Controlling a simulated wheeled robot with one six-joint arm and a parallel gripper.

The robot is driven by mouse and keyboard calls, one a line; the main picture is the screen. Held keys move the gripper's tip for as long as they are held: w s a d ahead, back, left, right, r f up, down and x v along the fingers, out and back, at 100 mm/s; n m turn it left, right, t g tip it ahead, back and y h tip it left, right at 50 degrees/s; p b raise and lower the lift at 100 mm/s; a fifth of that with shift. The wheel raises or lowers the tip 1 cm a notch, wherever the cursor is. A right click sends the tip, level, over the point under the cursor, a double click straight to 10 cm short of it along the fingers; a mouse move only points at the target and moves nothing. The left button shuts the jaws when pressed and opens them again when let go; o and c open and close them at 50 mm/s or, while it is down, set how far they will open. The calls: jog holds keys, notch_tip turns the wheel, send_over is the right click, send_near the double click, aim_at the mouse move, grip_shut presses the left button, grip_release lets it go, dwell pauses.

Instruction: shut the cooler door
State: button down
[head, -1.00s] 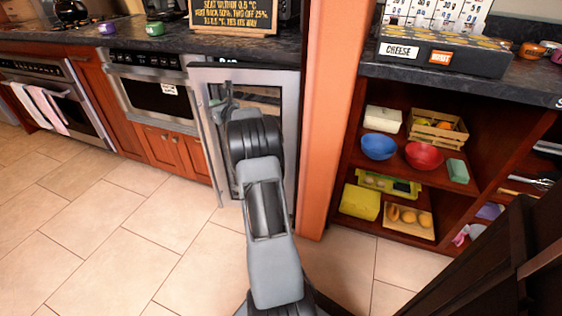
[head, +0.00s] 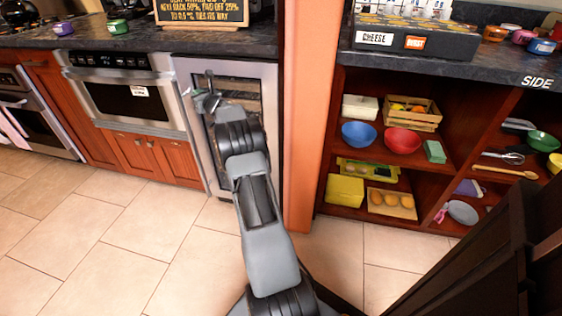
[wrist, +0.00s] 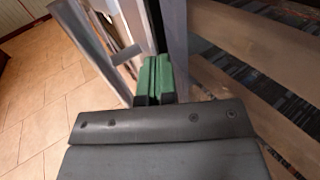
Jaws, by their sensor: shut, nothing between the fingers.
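The cooler is the steel-framed, glass-fronted unit under the counter, and its door (head: 268,130) shows in the middle of the head view. The door looks almost level with the cabinet fronts; I cannot tell whether a narrow gap is left. My gripper (head: 205,98) is at the door's left side, partly hidden by my own arm. In the wrist view my gripper (wrist: 155,78) has its green fingers together and empty, beside the steel door frame (wrist: 174,40). Contact between fingers and frame is not clear. Wooden racks (wrist: 245,30) show to the right of the frame.
A microwave drawer (head: 130,95) is left of the cooler, with wooden cabinet doors below it. An orange post (head: 305,130) is close on the right, then open shelves with bowls (head: 402,141) and boxes. The tiled floor (head: 120,230) in front is clear.

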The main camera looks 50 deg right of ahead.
jog(key=shift+d+r, duration=0.2)
jog(key=shift+r, duration=0.05)
jog(key=s+a+b, duration=0.5)
jog(key=a, duration=0.8)
jog(key=s+a+r+n+g+y+p, duration=0.3)
jog(key=s+a+r+n+y+p, duration=0.25)
jog(key=a+r+n+p, duration=0.55)
jog(key=s+a+r+n+g+y+p, duration=0.3)
jog(key=s+a+r+n+y+p, duration=0.2)
jog(key=s+a+r+n+p, duration=0.6)
jog(key=s+a+r+n+g+h+p, duration=0.2)
jog(key=s+a+n+g+p, duration=0.3)
jog(key=s+a+n+p, duration=0.25)
jog(key=s+d+r+n+g+h+p, duration=0.1)
jog(key=s+d+r+n+h+p, duration=0.1)
jog(key=s+n+p, duration=0.2)
jog(key=s+d+r+n+g+h+p, duration=0.2)
jog(key=s+d+r+n+h+p, duration=0.1)
jog(key=s+p, duration=0.3)
jog(key=shift+s+d+n, duration=0.2)
jog(key=shift+s+n, duration=0.45)
jog(key=shift+s, duration=0.1)
